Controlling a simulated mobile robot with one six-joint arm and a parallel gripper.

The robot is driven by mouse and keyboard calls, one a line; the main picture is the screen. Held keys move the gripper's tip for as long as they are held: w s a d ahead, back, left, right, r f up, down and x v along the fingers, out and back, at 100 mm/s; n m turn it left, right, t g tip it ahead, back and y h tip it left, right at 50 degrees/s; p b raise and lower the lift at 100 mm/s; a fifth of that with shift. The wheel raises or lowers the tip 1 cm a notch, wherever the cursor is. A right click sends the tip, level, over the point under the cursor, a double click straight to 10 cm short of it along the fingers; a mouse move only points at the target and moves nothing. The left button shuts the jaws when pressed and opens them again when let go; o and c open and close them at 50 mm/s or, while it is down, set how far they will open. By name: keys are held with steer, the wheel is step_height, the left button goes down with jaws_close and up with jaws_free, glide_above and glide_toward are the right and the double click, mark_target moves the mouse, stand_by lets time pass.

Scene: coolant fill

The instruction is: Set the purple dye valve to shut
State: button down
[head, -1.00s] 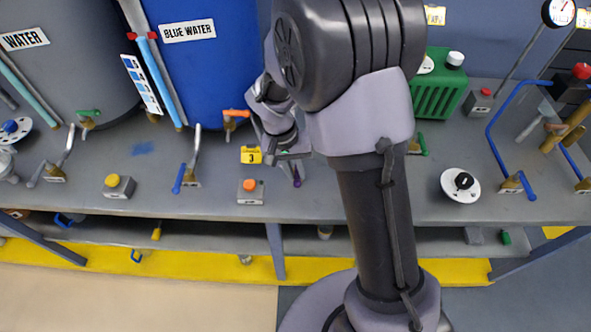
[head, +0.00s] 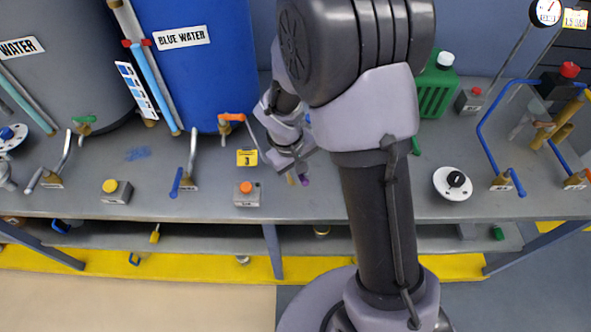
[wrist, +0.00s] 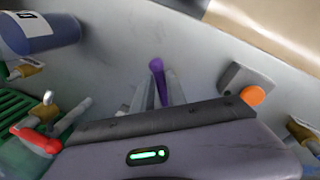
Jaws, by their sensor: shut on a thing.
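The purple dye valve's handle (wrist: 157,70) shows in the wrist view between my two fingers, its purple tip sticking out beyond them. In the head view only a small purple end of the handle (head: 304,181) shows just below my gripper (head: 294,160). My gripper, also in the wrist view (wrist: 159,88), is shut on this handle. The valve's body and base are hidden behind my gripper and arm.
A grey box with an orange button (head: 246,188) stands left of my gripper. An orange-handled valve (head: 232,117) sits below the blue water tank (head: 205,75). A black-and-white dial (head: 454,182) and a green canister (head: 437,90) are to the right.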

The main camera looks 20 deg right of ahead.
steer(key=n+p, duration=0.1)
steer(key=n, duration=0.1)
steer(key=d+n+p, duration=0.1)
steer(key=shift+w+d+r+n+t, duration=0.2)
steer(key=shift+n+t, duration=0.1)
steer(key=shift+n, duration=0.1)
steer(key=shift+w+d+f+n+t+y+p, duration=0.15)
steer(key=shift+w+d+n+y+p, duration=0.15)
steer(key=shift+n+p, duration=1.05)
steer(key=shift+w+d+r+n+t+y+p, duration=0.1)
steer(key=shift+w+d+n+y+p, duration=0.2)
steer(key=shift+n+p, duration=1.05)
steer(key=shift+w+d+f+n+t+y+p, duration=0.1)
steer(key=shift+w+d+n+t+y+p, duration=0.2)
steer(key=shift+n+p, duration=1.05)
steer(key=shift+w+a+p, duration=0.1)
steer(key=shift+p, duration=0.2)
steer(key=c, duration=1.3)
jaws_free()
steer(key=shift+c, duration=0.2)
